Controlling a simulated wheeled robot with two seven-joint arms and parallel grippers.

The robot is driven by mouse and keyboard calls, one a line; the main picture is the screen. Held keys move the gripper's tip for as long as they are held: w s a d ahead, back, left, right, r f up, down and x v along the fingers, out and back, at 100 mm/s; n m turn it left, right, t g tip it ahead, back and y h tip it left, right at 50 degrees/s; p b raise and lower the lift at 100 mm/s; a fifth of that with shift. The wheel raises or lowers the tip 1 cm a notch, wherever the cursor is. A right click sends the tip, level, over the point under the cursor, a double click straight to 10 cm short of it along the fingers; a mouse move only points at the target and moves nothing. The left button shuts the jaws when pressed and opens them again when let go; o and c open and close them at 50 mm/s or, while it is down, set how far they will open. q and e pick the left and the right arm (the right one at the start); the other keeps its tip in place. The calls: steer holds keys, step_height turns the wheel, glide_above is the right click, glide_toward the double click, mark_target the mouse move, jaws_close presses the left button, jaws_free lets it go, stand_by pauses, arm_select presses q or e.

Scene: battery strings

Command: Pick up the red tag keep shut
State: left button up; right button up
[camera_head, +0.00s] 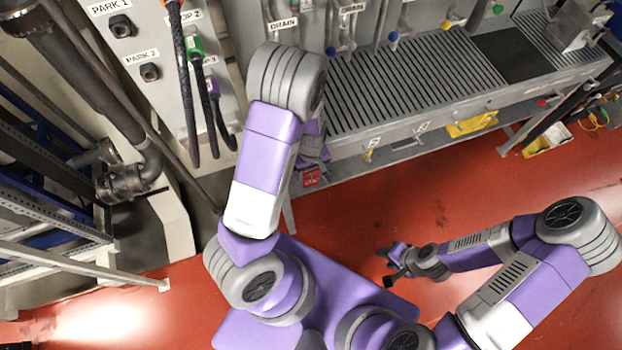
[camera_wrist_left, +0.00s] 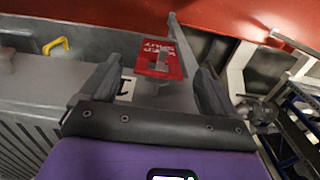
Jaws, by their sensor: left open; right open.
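The red tag (camera_wrist_left: 168,66) with white lettering hangs by the edge of the grey bench. In the left wrist view it lies ahead of my open left gripper (camera_wrist_left: 158,68), between the two fingers as seen from there. Whether the fingertips reach past it I cannot tell. In the head view the tag (camera_head: 311,179) shows as a small red patch just below my left gripper (camera_head: 313,156), which is partly hidden by my left arm. My right gripper (camera_head: 391,264) is open and empty over the red floor, far from the tag.
The slatted bench (camera_head: 410,85) runs along the back, with valves above it. A yellow handle (camera_wrist_left: 57,45) is left of the tag in the wrist view. A panel (camera_head: 150,60) with hanging cables stands left of my left arm. Red floor (camera_head: 400,205) is open in front of the bench.

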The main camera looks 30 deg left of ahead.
arm_select(q)
step_height(320, 180, down, 4)
steer(key=shift+r+b, duration=0.15)
steer(key=shift+b, duration=0.25)
steer(key=shift+r, duration=0.1)
steer(key=c, duration=1.1)
steer(key=shift+r, duration=0.55)
steer(key=shift+s+d+r+p, duration=0.1)
steer(key=shift+d+r+p, duration=0.15)
steer(key=shift+p, duration=0.1)
steer(key=s+d, duration=0.3)
steer(key=d, duration=0.1)
steer(key=s+d, duration=0.8)
steer(key=d, duration=0.1)
steer(key=shift+s+d+f, duration=0.1)
steer(key=shift+s, duration=0.1)
steer(key=shift+c, duration=0.5)
steer(key=w+a+r+m, duration=0.4)
steer(key=w+r+m, duration=0.1)
steer(key=w, duration=0.2)
steer(key=w+a+r+m, duration=0.4)
steer(key=w+r+m, duration=0.1)
steer(key=w+r, duration=0.1)
steer(key=shift+w+a+r, duration=0.25)
steer(key=shift+w+r, duration=0.05)
steer(key=shift+w, duration=0.5)
